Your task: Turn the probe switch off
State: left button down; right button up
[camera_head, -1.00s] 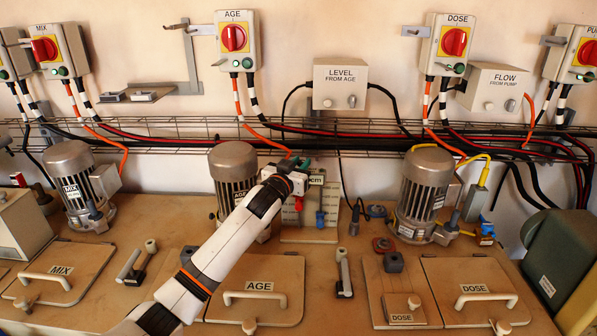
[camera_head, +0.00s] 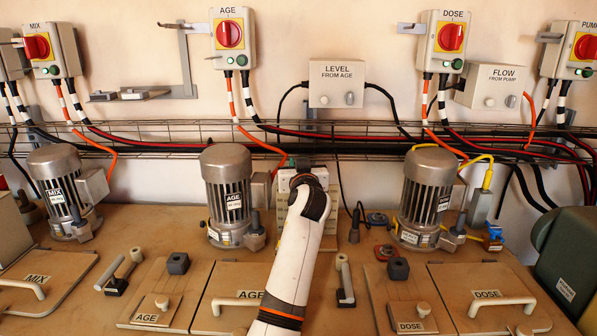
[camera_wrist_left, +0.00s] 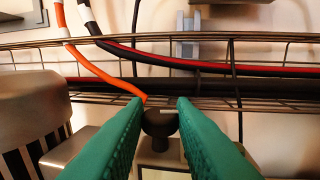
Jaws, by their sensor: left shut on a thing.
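My left gripper (camera_wrist_left: 159,108) shows two green fingers in the left wrist view, closed in on a dark round knob (camera_wrist_left: 158,123) on a pale box below the cable rack. In the head view my own white arm covers the gripper and the knob. A pale upright panel (camera_head: 332,205) stands behind my arm, between the AGE motor (camera_head: 227,190) and the DOSE motor (camera_head: 424,190), mostly hidden. I cannot read any label on the knob, nor tell its on or off position. My right gripper is not in view.
A wire cable rack (camera_head: 170,138) with red, orange and black cables runs along the wall just behind. The LEVEL box (camera_head: 338,85) and the AGE switch box (camera_head: 232,38) hang above it. Hatches with handles cover the bench in front.

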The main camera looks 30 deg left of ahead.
pick_arm(q)
jog(key=shift+r, duration=0.15)
jog(key=c, duration=1.2)
grip_release()
jog(key=b+v, duration=0.1)
jog(key=v, duration=1.1)
jog(key=shift+c, duration=0.2)
